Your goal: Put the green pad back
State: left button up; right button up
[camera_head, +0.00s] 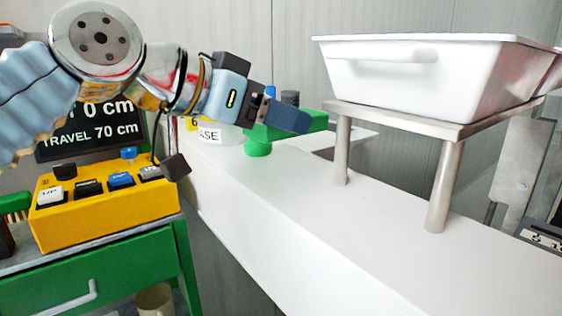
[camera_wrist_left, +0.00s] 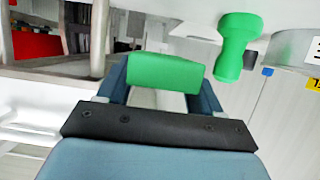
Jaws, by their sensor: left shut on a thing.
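My left gripper (camera_head: 286,117) reaches in from the left above the white bench top. It is shut on the green pad (camera_wrist_left: 166,73), a block held between the two blue-grey fingers in the left wrist view. In the head view the pad (camera_head: 318,119) shows partly behind a finger. A green knob-like post (camera_head: 257,148) stands on the bench just below the gripper; it also shows beside the pad in the left wrist view (camera_wrist_left: 236,48). I cannot tell whether pad and post touch. My right gripper is not in view.
A white tub (camera_head: 420,75) sits on a metal stand (camera_head: 440,185) to the right. A yellow control box (camera_head: 105,200) with several buttons is on a green cabinet (camera_head: 110,270) at the left. The front of the white bench (camera_head: 300,210) is clear.

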aim_at(274, 173)
pick_arm(q)
jog(key=shift+f+b, duration=0.7)
jog(key=shift+f, duration=1.95)
jog(key=shift+f, duration=0.2)
jog(key=o, duration=1.1)
jog(key=shift+r, duration=0.1)
jog(key=shift+o, duration=0.2)
jog(key=shift+r, duration=0.2)
jog(key=shift+s+a, duration=0.15)
jog(key=shift+a, duration=0.15)
jog(key=b+v, duration=0.1)
jog(key=v, duration=1)
jog(key=shift+s+a+r, duration=0.1)
jog(key=shift+a+r, duration=0.05)
